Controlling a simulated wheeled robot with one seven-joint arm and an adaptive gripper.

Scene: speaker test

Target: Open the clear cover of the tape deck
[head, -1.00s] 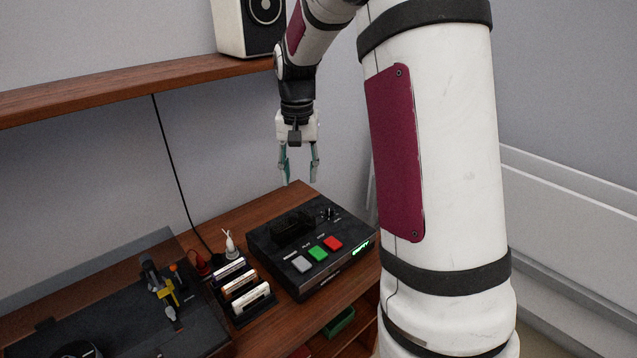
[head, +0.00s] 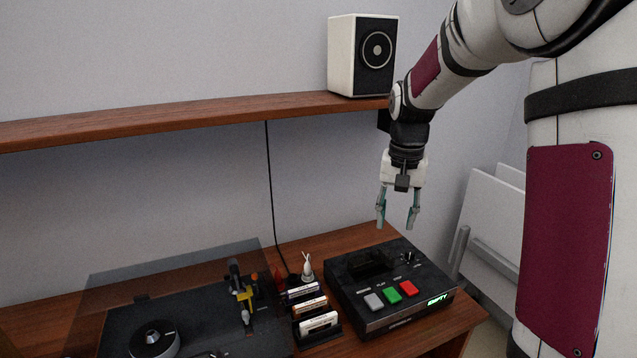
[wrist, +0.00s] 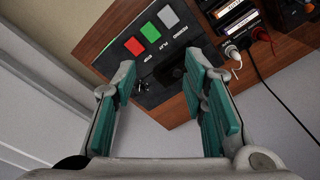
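The tape deck (head: 348,308) is a black box on the right end of the wooden desk. Its front carries a grey, a green and a red button and a lit green display that seems to read EMPTY. A dark raised part (head: 370,263) is on its top towards the back; I cannot make out the clear cover's edges or whether it is open. My gripper (head: 397,223) hangs above the deck, fingers pointing down, apart from it. It is open and empty. In the wrist view the gripper's (wrist: 160,82) teal fingers stand apart, with the deck (wrist: 150,85) beyond them.
A cassette rack (head: 318,338) with several tapes stands just left of the deck, with cable plugs (head: 307,267) behind it. A turntable (head: 215,325) under a see-through lid is further left. A shelf (head: 220,113) with a white speaker (head: 343,55) is above.

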